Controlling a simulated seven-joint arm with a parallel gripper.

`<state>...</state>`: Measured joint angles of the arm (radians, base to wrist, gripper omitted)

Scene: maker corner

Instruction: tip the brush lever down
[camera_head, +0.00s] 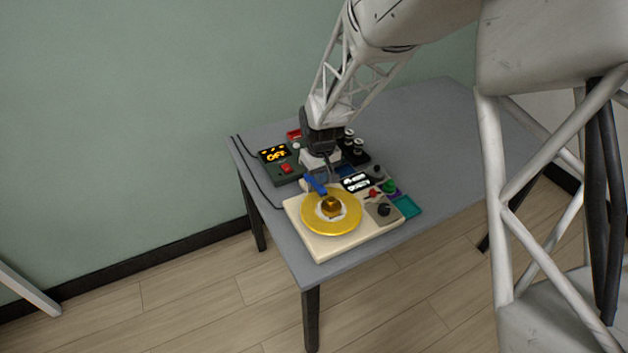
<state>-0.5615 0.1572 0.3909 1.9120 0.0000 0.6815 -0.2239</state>
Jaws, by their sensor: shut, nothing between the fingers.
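A cream machine (318,249) with a yellow disc (320,222) and brass hub (331,206) stands on the table's near left part. A blue lever (315,185), which looks like the brush lever, slants over the disc's far edge. My gripper (319,174) is shut and points down just behind the blue lever. Its fingertips are small and partly hidden, so I cannot tell whether they touch the lever. A small display (356,182) on the machine seems to read QUIET.
A dark box (286,172) with an OFF display (275,154) and red switch (286,168) stands behind. The machine's right side carries a black knob (383,210) and green button (389,186). A teal tray (408,207) lies beside it. The grey table (430,130) is clear at the far right.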

